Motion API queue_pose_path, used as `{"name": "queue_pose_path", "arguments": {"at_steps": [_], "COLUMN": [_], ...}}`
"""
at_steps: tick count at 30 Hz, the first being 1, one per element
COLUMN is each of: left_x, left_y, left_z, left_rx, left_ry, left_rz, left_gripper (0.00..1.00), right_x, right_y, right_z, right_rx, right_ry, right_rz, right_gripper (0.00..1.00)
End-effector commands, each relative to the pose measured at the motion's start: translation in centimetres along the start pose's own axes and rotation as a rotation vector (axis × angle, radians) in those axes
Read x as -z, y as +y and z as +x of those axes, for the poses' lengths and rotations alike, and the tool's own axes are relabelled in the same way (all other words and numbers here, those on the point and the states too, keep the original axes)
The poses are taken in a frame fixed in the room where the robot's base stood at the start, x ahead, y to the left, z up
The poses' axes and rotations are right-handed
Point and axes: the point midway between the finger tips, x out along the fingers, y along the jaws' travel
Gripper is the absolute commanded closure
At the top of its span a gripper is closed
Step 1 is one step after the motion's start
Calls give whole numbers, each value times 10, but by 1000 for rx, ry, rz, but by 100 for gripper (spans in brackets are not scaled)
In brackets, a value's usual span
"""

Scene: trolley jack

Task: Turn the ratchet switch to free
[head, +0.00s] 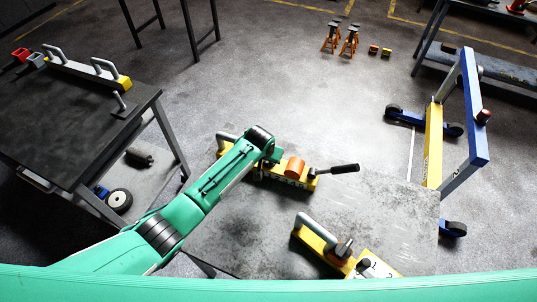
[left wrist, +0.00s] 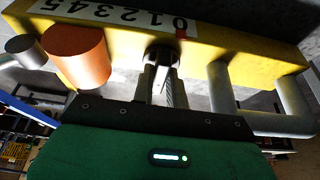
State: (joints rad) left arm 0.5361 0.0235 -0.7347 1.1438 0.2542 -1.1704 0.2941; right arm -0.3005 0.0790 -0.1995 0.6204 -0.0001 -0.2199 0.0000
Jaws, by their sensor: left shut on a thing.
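A yellow tool block (head: 308,183) with a number strip lies on the grey bench. It carries an orange cylinder (head: 295,166), a lever with a black grip (head: 344,169) and a grey handle (head: 226,136). In the left wrist view the block (left wrist: 215,50) spans the top, with the orange cylinder (left wrist: 77,57) left of a dark knob (left wrist: 161,52), which I take for the ratchet switch. My left gripper (left wrist: 160,72) is shut on this knob; its fingertips hide part of it. In the head view my left gripper (head: 271,156) is over the block's back side. My right gripper is not in view.
A second yellow unit (head: 318,238) with a grey handle stands at the bench's (head: 385,205) front. A blue and yellow wheeled frame (head: 470,110) stands at the right. A dark table (head: 60,110) with tools is at the left. The bench's right part is clear.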

Motion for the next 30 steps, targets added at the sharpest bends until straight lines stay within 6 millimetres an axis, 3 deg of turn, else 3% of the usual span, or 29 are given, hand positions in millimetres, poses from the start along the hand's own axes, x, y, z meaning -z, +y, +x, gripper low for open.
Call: {"name": "queue_pose_path", "arguments": {"at_steps": [17, 18, 20, 30], "left_x": [1, 1, 1, 0], "left_y": [1, 1, 1, 0], "left_z": [-1, -1, -1, -1], "left_rx": [9, 9, 9, 10], "left_ry": [3, 3, 2, 1], "left_rz": [-27, -26, -26, -25], "left_gripper": [100, 78, 66, 64], "right_x": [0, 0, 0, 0], "right_y": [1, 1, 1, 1], "right_z": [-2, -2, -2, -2], "right_rx": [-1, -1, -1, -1], "right_ry": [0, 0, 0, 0], "right_rz": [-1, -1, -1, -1], "right_gripper": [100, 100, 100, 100]}}
